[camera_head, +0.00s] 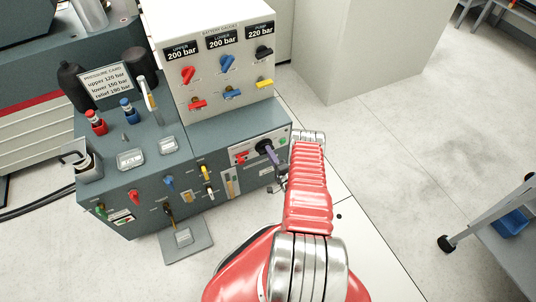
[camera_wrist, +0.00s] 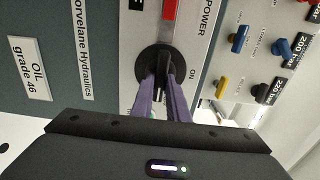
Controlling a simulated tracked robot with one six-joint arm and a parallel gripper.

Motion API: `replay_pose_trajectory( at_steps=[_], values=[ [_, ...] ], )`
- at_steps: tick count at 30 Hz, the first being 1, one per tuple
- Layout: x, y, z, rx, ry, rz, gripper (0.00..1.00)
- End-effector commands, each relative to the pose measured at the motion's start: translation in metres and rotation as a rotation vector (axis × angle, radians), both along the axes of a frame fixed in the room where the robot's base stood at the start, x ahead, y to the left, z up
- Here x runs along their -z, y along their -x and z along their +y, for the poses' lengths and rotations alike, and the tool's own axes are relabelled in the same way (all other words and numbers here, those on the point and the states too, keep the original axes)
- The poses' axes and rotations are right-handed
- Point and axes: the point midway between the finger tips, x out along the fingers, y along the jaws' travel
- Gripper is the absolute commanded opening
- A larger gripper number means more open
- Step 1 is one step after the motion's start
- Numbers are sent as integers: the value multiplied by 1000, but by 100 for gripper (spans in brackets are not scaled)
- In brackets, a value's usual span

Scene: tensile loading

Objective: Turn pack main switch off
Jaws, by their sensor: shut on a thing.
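The pack main switch is a round black rotary knob (camera_wrist: 153,58) on a white panel marked POWER, with an ON label beside it in the wrist view. In the head view the black switch (camera_head: 263,145) sits at the right of the panel on the front of the grey-green cabinet. My gripper (camera_wrist: 162,90) has its two purple fingers closed on the knob's handle, one on each side. In the head view the gripper (camera_head: 271,155) reaches the switch from the right and hides part of it. The handle's exact angle is partly hidden by the fingers.
A red part (camera_head: 241,157) is left of the switch on the same panel. A gauge block (camera_head: 225,60) with red, blue, black and yellow valve handles rises above. An OIL grade 46 label (camera_wrist: 31,68) is on the cabinet. Open floor (camera_head: 390,150) lies to the right.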

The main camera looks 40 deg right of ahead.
Motion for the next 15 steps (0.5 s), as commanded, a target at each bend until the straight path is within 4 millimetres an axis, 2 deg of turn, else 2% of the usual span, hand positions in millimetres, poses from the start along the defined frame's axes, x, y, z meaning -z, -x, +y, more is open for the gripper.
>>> replay_pose_trajectory(
  at_steps=[12, 13, 15],
  values=[
    [3, 1, 0, 3, -11, 5, 0],
    [3, 1, 0, 3, -11, 6, 16],
    [3, 1, 0, 3, -11, 5, 21]
  ],
)
